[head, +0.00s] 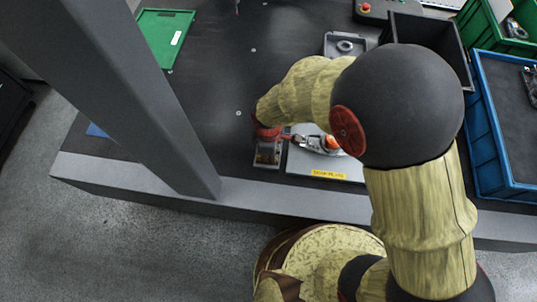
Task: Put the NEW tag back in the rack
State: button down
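My arm reaches over the dark table, and its red wrist end (266,131) is above a small grey rack-like box (267,154) at the table's near side. The box holds small pieces, some reddish, too small to tell apart. My gripper's fingers cannot be made out there, so whether they are open or hold anything does not show. A NEW tag cannot be identified. Right of the box is a pale plate (306,163) with a yellow label (328,174); a metal part with an orange piece (330,143) is on it, partly hidden by my arm.
A grey tray with a ring (345,45) and a black bin (432,33) stand at the back right. A blue crate (488,135) and a green crate (477,28) are at right. A green board (160,42) lies at the back left. A grey gantry column (130,95) rises at left.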

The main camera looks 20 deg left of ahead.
jog(key=shift+f, duration=0.15)
jog(key=c, duration=2)
grip_release()
jog(key=shift+o, duration=1.4)
jog(key=shift+r, duration=0.2)
jog(key=shift+r+p, duration=2.75)
jog(key=shift+r, duration=0.6)
